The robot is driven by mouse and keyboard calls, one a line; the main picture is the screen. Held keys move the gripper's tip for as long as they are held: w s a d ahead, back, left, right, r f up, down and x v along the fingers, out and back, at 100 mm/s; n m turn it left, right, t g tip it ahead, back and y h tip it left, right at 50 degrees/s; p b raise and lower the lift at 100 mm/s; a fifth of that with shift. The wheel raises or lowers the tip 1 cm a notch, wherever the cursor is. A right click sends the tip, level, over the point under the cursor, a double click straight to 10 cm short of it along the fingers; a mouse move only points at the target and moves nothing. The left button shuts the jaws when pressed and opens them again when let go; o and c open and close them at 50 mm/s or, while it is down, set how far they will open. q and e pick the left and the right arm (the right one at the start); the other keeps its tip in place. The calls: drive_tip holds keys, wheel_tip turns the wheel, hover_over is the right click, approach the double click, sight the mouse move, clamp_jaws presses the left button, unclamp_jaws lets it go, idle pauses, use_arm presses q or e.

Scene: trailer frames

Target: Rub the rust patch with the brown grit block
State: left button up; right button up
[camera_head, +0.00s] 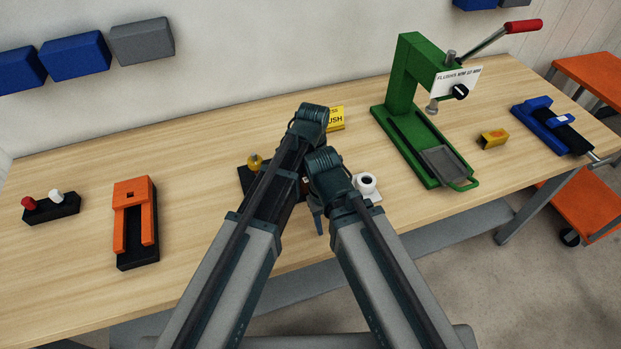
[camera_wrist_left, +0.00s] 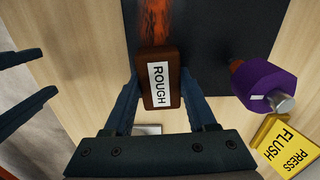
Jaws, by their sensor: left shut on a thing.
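The brown grit block (camera_wrist_left: 161,94), labelled ROUGH, is between the two fingers of my left gripper (camera_wrist_left: 163,100), which is shut on it. The rust patch (camera_wrist_left: 156,20) is an orange-brown streak on a dark plate (camera_wrist_left: 205,25). The block overlaps the near end of the streak in the left wrist view; I cannot tell whether it touches. In the head view my arms hide the block and the patch; part of the dark plate (camera_head: 246,180) shows. My right gripper (camera_wrist_left: 25,80) shows at the left edge of the left wrist view, its fingers apart and empty.
A purple knob (camera_wrist_left: 265,82) stands right of the block, near a yellow PRESS FLUSH sign (camera_wrist_left: 289,145). A white round part (camera_head: 366,183) sits right of my arms. A green press (camera_head: 402,95) stands farther right, an orange fixture (camera_head: 133,197) left.

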use_arm(q)
drive_tip(key=shift+w+d, duration=0.15)
drive_tip(key=shift+d, duration=0.25)
use_arm(e)
drive_tip(key=shift+a+f, duration=0.1)
drive_tip(key=shift+a, duration=0.25)
use_arm(q)
drive_tip(key=shift+s+a+r, duration=0.1)
drive_tip(key=shift+s+a, duration=0.25)
drive_tip(key=shift+a, duration=0.75)
drive_tip(key=shift+s+a+f, duration=0.1)
drive_tip(key=shift+s+a, duration=0.25)
drive_tip(key=shift+a, duration=0.8)
drive_tip(key=shift+s+a+r, duration=0.1)
drive_tip(key=shift+s+a, duration=0.25)
drive_tip(key=shift+a, duration=0.75)
use_arm(e)
drive_tip(key=shift+d+r, duration=0.15)
drive_tip(key=shift+r, duration=0.05)
use_arm(q)
drive_tip(key=shift+s+a, duration=0.3)
drive_tip(key=shift+a, duration=0.5)
drive_tip(key=shift+s+a, duration=0.25)
drive_tip(key=shift+a, duration=0.5)
use_arm(e)
drive_tip(key=shift+f, duration=0.15)
use_arm(q)
drive_tip(key=shift+a, duration=0.1)
